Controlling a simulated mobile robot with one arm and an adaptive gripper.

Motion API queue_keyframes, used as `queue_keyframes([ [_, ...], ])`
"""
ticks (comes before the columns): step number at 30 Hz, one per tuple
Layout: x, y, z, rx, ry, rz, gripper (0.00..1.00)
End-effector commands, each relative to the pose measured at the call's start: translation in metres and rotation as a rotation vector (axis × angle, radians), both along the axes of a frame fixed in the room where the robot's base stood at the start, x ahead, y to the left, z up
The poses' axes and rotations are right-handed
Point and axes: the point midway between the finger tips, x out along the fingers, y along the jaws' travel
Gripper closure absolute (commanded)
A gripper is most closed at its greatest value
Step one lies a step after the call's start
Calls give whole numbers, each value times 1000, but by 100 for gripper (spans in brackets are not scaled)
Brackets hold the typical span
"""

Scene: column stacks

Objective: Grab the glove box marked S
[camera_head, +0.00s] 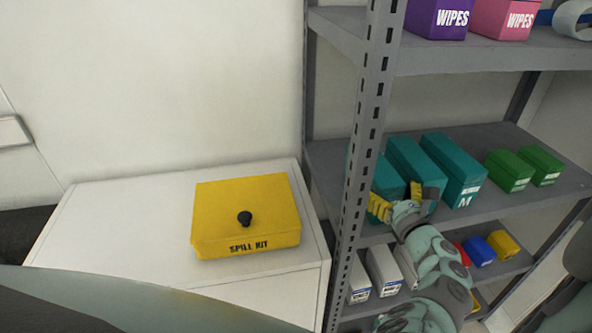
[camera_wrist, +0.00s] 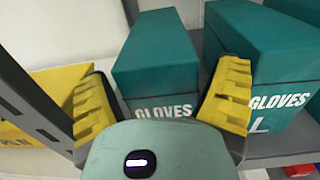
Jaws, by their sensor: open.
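Three teal glove boxes stand side by side on the middle shelf in the head view. The left box (camera_head: 388,178) also shows in the wrist view (camera_wrist: 155,65), between my fingers, with GLOVES on its front; any size letter below is hidden by my wrist. The middle box (camera_head: 413,158) shows at right in the wrist view (camera_wrist: 265,55) and reads GLOVES and L. The right box (camera_head: 455,165) is marked M. No S is visible. My gripper (camera_head: 398,200) is open in front of the left box, its yellow fingers spread either side of its front (camera_wrist: 163,85).
A perforated grey shelf post (camera_head: 368,130) stands close left of my gripper. Green boxes (camera_head: 510,172) sit farther right on the middle shelf (camera_head: 500,205). Purple (camera_head: 437,18) and pink (camera_head: 503,18) wipes boxes are above. A yellow spill kit (camera_head: 245,210) rests on a white cabinet.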

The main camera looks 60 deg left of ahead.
Motion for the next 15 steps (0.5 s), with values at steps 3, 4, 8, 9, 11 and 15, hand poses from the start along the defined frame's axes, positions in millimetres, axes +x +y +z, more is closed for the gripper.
queue_keyframes([
  [3, 0, 7, 0, -1, 1, 5, 13],
  [4, 0, 7, 0, -1, 1, 4, 13],
  [8, 0, 8, -1, -1, 0, 3, 13],
  [9, 0, 7, -1, -1, 1, 3, 13],
  [11, 1, 7, -1, -1, 0, 3, 13],
  [15, 1, 7, -1, -1, 2, 3, 25],
])
